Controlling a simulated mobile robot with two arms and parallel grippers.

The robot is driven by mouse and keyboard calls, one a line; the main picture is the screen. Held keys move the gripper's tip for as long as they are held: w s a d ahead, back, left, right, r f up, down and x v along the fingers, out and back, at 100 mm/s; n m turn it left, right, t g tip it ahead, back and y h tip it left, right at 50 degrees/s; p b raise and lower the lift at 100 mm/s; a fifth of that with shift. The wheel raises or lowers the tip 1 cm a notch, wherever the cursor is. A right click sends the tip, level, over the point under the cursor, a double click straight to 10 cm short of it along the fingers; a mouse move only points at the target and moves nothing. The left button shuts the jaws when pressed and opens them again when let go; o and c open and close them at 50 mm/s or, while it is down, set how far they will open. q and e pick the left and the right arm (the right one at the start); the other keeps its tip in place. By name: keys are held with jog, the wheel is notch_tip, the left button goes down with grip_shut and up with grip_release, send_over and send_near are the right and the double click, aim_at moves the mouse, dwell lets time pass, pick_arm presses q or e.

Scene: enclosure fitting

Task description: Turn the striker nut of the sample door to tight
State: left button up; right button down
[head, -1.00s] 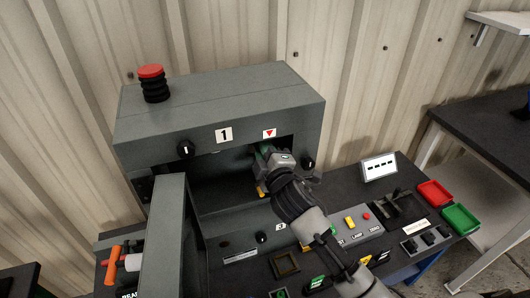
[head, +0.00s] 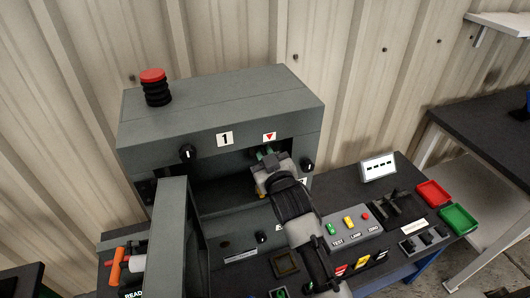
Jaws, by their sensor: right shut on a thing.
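The grey enclosure (head: 190,122) stands on the bench with its front opening facing me. The sample door (head: 171,235) stands open at the left of the opening. My right gripper (head: 266,166) is at the opening's upper right, just below the red triangle label (head: 270,136). It is shut on the striker nut, which my gripper mostly hides. I cannot make out the nut's turn position. My left gripper is not in view.
Black knobs flank the opening, one at the left (head: 187,152) and one at the right (head: 308,164). A small display (head: 378,166), a red tray (head: 433,194) and a green tray (head: 459,220) are to the right. An orange-handled tool (head: 117,266) lies left of the door.

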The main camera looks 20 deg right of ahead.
jog(key=shift+f+m+p, duration=0.1)
jog(key=shift+m+p, duration=0.3)
jog(key=shift+m, duration=1.2)
jog(key=c, duration=1.1)
grip_release()
jog(key=shift+c, duration=0.2)
jog(key=s+b, duration=0.2)
jog(key=s, duration=0.8)
jog(key=shift+s+d+b, duration=0.15)
jog(key=shift+s+b, duration=0.2)
jog(key=shift+s, duration=0.05)
